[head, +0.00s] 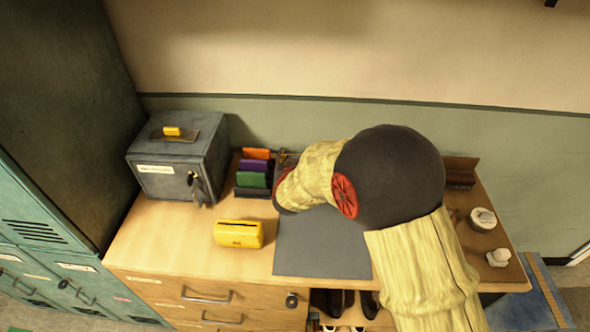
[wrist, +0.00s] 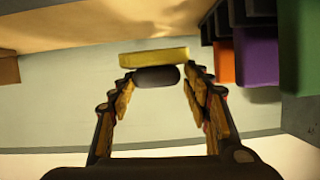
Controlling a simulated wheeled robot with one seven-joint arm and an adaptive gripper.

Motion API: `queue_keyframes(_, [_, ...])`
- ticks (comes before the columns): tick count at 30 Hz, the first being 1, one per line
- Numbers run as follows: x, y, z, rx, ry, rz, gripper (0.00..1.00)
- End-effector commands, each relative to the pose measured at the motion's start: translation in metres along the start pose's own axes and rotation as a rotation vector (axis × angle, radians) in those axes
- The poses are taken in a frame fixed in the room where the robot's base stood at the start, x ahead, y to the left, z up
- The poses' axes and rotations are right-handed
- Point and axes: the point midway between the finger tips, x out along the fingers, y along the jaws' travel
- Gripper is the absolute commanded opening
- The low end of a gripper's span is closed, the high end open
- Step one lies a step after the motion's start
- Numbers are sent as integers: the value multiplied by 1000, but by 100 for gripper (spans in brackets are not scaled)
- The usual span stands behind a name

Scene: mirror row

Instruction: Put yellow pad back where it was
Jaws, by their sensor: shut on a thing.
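My gripper (wrist: 160,78) shows in the wrist view with its fingertips on either side of a dark rounded grip. A flat yellow slab, the yellow pad (wrist: 155,57), sits against that grip just beyond the fingertips, so I hold it by the grip. In the head view my arm hides most of my gripper and the pad. A dark rack (head: 252,192) on the desk holds orange (head: 256,153), purple (head: 254,166) and green (head: 251,180) pads. They also show at the right of the wrist view, apart from the held pad.
A yellow box with a dark slot (head: 238,234) stands on the desk left of a grey mat (head: 318,258). A grey safe (head: 180,165) with a small yellow piece on top (head: 172,131) stands left of the rack. A brown tray (head: 508,274) with white items lies right.

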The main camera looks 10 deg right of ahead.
Motion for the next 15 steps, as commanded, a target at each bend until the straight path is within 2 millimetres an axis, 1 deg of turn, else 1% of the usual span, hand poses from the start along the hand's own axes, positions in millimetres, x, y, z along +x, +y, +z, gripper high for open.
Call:
queue_keyframes(5, [8, 5, 6, 1, 0, 1, 8])
queue_keyframes(7, [15, 8, 11, 1, 0, 1, 8])
queue_keyframes(12, [23, 8, 35, 0, -1, 0, 8])
queue_keyframes(15, [24, 8, 37, 0, 0, -1, 8])
